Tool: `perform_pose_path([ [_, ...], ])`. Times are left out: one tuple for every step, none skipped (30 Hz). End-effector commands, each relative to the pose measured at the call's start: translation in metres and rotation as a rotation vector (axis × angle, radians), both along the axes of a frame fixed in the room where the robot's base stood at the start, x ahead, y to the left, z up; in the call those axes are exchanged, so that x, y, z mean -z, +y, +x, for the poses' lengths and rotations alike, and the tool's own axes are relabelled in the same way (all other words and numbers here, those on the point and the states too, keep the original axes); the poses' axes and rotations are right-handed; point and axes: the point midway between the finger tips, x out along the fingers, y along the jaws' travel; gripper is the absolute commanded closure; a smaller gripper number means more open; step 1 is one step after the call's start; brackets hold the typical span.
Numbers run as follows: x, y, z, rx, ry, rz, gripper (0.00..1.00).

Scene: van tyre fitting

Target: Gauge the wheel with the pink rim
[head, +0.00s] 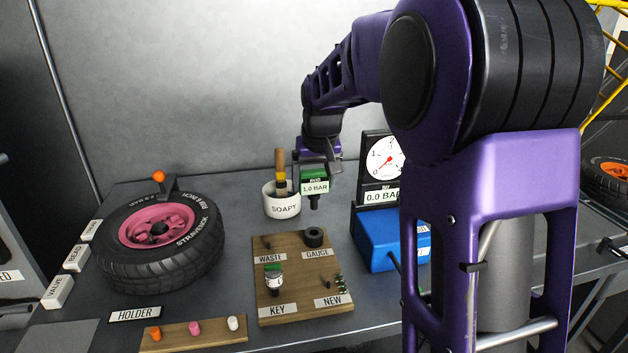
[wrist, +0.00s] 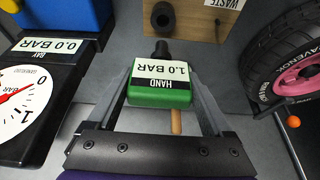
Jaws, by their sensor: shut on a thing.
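The wheel with the pink rim (head: 158,226) lies flat on the bench at the left, its black tyre marked STRAVENDOR. Part of it shows at the right of the wrist view (wrist: 300,78). My gripper (head: 314,168) is shut on a green hand gauge (head: 314,183), whose label reads 1.0 BAR. In the wrist view the gauge (wrist: 160,84) sits between both fingers, its black nozzle pointing away from my wrist. I hold it above the bench, to the right of the wheel and apart from it. The wheel's valve is too small to make out.
A wooden board (head: 300,287) marked WASTE, GAUGE, KEY and NEW lies in front. A white SOAPY pot (head: 282,201) with a brush stands behind it. A blue box (head: 378,240) and a dial reading 0.0 BAR (head: 386,160) stand right. A holder strip (head: 195,334) carries coloured caps.

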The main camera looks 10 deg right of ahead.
Motion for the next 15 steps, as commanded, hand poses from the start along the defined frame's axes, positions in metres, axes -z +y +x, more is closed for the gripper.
perform_pose_path([
  [0.002,0.000,0.000,0.000,0.000,0.000,0.73],
  [0.002,0.000,0.000,0.000,0.000,0.000,0.73],
  [0.003,0.000,0.000,0.000,0.000,0.000,0.73],
  [0.004,0.000,0.000,0.000,0.000,0.000,0.73],
  [0.005,0.000,0.000,0.000,0.000,0.000,0.73],
  [0.006,0.000,0.000,0.000,0.000,0.000,0.73],
  [0.007,0.000,0.000,0.000,0.000,0.000,0.73],
  [0.007,0.000,0.000,0.000,0.000,0.000,0.73],
  [0.008,0.000,0.000,0.000,0.000,0.000,0.73],
  [0.009,0.000,0.000,0.000,0.000,0.000,0.73],
  [0.010,0.000,0.000,0.000,0.000,0.000,0.73],
  [0.011,0.000,0.000,0.000,0.000,0.000,0.73],
  [0.012,0.000,0.000,0.000,0.000,0.000,0.73],
  [0.012,0.000,0.000,0.000,0.000,0.000,0.73],
  [0.013,0.000,0.000,0.000,0.000,0.000,0.73],
])
